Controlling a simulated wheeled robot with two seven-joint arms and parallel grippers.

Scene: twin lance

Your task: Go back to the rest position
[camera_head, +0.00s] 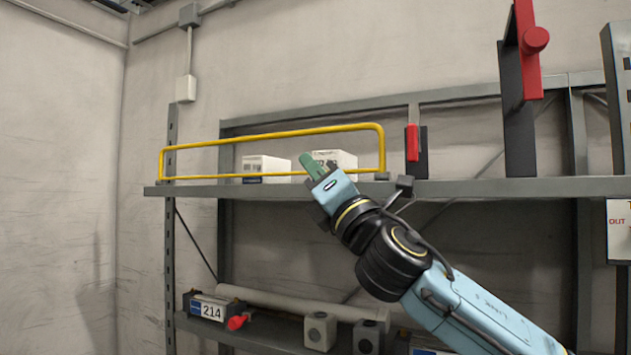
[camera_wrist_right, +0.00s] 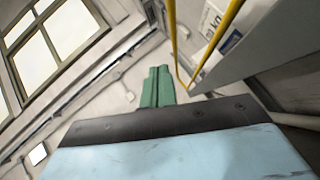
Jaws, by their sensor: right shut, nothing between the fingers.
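My right gripper (camera_head: 309,165) has green fingers. It is raised in front of the upper shelf, pointing up and to the left, with the arm coming in from the lower right. Its fingers are together with nothing between them, and they also show in the right wrist view (camera_wrist_right: 158,87). In the head view the gripper overlaps part of a white box (camera_head: 343,161) behind it. My left gripper is in neither view.
The grey upper shelf (camera_head: 480,190) carries a yellow rail (camera_head: 270,134) and another white box (camera_head: 266,166). A red lever (camera_head: 412,143) and a red-handled bracket (camera_head: 525,50) stand to the right. Grey blocks (camera_head: 320,330) and a 214-labelled unit (camera_head: 208,308) sit on the lower shelf.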

